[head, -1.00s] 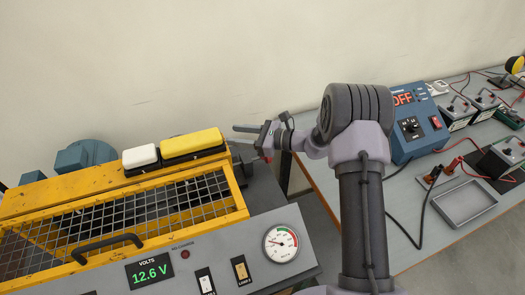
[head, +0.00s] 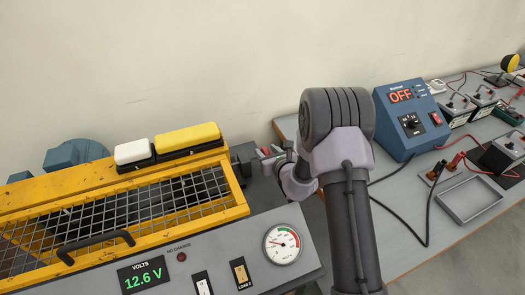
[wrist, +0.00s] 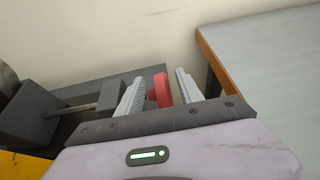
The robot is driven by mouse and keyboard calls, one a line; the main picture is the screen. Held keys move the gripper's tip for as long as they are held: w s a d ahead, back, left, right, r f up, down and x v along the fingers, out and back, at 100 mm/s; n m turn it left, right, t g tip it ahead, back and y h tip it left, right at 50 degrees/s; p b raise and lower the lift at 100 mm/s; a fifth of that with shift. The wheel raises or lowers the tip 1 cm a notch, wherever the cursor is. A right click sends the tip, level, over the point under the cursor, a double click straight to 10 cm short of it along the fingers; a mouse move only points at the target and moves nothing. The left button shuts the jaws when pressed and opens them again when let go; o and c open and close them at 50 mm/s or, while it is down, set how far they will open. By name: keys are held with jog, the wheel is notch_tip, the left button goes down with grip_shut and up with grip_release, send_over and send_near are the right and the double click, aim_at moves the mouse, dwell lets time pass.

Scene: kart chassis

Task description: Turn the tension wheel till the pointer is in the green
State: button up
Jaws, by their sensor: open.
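A red piece, apparently the tension wheel (wrist: 159,90) seen nearly edge-on, stands between the two fingers of my gripper (wrist: 160,88) in the wrist view. In the head view my gripper (head: 266,154) is small and partly hidden by my arm, at the bench's right end behind the yellow guard. The round gauge (head: 283,244) is on the front panel. Its pointer points up and left, outside the green arc.
The yellow mesh guard (head: 236,205) with white and yellow blocks on top is left of my gripper. In the wrist view a grey block with a shaft (wrist: 95,104) lies to the left. Another bench (head: 410,195) with a blue power supply (head: 408,120) stands to the right.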

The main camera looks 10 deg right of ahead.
jog(key=shift+b+x, duration=0.45)
jog(key=shift+x, duration=1.85)
grip_shut()
